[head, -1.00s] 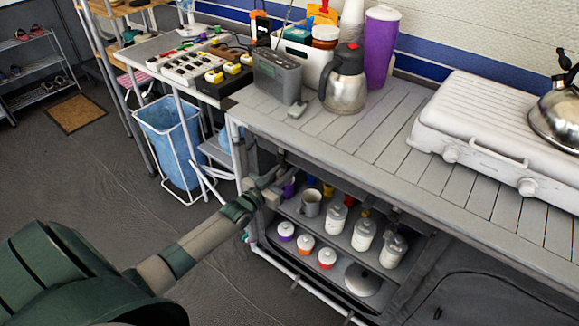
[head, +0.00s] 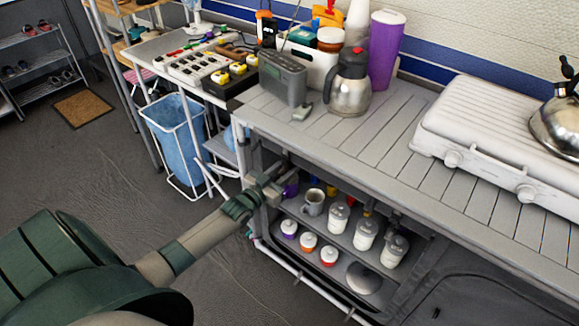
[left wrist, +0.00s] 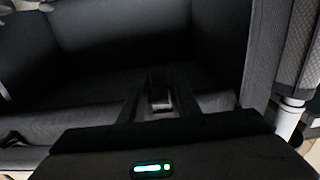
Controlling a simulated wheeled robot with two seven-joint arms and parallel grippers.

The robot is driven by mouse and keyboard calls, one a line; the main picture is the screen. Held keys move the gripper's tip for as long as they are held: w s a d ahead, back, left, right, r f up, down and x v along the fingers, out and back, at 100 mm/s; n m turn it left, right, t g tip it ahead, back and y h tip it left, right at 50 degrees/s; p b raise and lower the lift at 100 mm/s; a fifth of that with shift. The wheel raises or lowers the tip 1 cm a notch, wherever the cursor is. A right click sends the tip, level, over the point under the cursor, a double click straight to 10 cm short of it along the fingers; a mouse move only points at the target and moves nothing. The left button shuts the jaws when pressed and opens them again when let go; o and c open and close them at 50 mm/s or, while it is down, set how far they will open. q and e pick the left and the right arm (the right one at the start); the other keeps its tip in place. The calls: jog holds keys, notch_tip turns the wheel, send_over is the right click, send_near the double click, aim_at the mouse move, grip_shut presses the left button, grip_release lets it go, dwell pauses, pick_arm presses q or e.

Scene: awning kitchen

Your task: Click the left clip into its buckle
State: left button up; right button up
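My left gripper (head: 281,183) reaches in at the upper left corner of the open-fronted unit under the slatted counter. Its fingers are small and dark in the head view. In the left wrist view, the dark fingers (left wrist: 160,98) point into a dark fabric-lined space, with a small pale patch between them. I cannot tell whether that patch is a held part or background, nor whether the fingers are open or shut. I cannot make out the left clip or its buckle in either view. My right gripper is out of view.
Shelves below the counter hold a grey mug (head: 313,202), white-capped jars (head: 338,217) and a domed lid (head: 363,278). A pale post (left wrist: 290,118) stands at the right in the left wrist view. A blue bin (head: 178,140) stands left of the unit.

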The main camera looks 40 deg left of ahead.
pick_arm(q)
jog(key=shift+s+r, duration=0.15)
jog(key=s+a, duration=0.1)
jog(key=s, duration=1.6)
jog(key=shift+s+a, duration=0.15)
jog(key=shift+a, duration=0.05)
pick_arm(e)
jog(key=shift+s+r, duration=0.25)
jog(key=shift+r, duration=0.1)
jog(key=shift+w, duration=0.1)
